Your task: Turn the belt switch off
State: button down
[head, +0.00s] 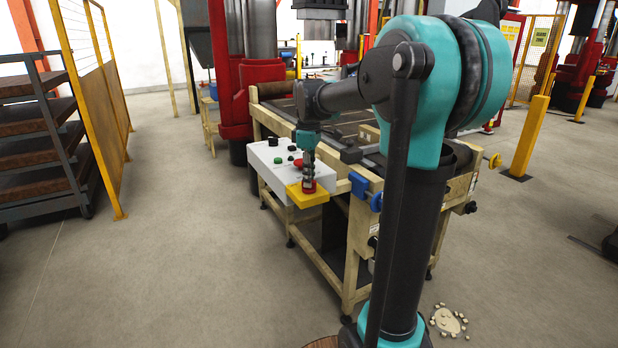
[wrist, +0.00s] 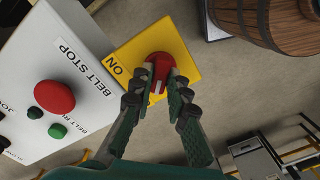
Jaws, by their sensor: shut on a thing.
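The belt switch is a red rotary knob (head: 309,187) on a yellow plate (head: 307,199) at the right end of a control box. The knob also shows in the wrist view (wrist: 159,62), where the yellow plate (wrist: 133,45) carries the word ON beside the knob. A pale mark shows on the knob between my fingertips. My gripper (head: 308,180) points down at the knob. In the wrist view its two fingers (wrist: 160,80) are closed on the knob's sides, covering part of it.
The grey-white control box (head: 266,160) carries a red button (wrist: 54,97) by the label BELT STOP and a green button (wrist: 57,131). A conveyor frame (head: 350,255) stands behind and right. A wooden barrel (wrist: 285,22) shows at the wrist view's upper right.

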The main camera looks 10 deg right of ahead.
dwell(0.4)
jog(key=c, duration=1.5)
grip_release()
notch_tip(320, 180, up, 12)
